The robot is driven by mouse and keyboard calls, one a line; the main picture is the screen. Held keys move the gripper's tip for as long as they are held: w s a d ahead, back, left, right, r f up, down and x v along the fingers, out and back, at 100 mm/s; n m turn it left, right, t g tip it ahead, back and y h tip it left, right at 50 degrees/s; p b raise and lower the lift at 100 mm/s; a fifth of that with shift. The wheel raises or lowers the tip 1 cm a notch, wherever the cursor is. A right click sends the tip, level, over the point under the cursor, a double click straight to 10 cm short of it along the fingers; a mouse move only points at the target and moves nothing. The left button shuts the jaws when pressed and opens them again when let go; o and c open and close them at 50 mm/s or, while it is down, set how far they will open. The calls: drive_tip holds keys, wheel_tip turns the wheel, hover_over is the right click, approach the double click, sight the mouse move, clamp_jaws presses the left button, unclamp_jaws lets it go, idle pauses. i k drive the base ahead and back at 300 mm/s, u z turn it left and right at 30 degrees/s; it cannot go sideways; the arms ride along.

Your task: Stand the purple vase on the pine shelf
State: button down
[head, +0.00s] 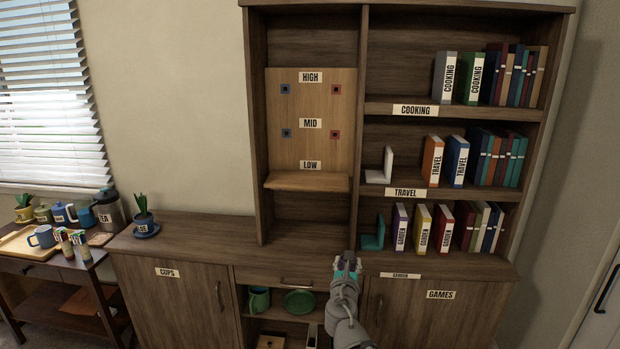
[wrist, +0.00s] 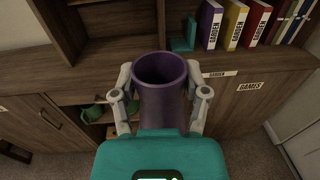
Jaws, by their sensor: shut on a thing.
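The purple vase (wrist: 160,72) is in my gripper (wrist: 162,92), between its two grey fingers. Its round open mouth faces up toward the wrist camera; its lower part is hidden by my gripper's teal body. In the head view my gripper (head: 347,264) is in front of the cabinet's counter, below and right of the pine shelf; the vase is too small to make out clearly there. The pine shelf (head: 308,182) is a pale wood ledge at the LOW label, on a pine back panel (head: 312,128) also labelled MID and HIGH. The ledge is empty.
A dark upright divider (head: 359,120) separates the pine bay from bookshelves on the right. A teal bookend (head: 374,231) and several books stand near my gripper. The counter (head: 300,232) under the pine shelf is clear. A plant pot (head: 144,222) stands at left.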

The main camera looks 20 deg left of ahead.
sight(327, 181)
drive_tip(key=i, duration=0.9)
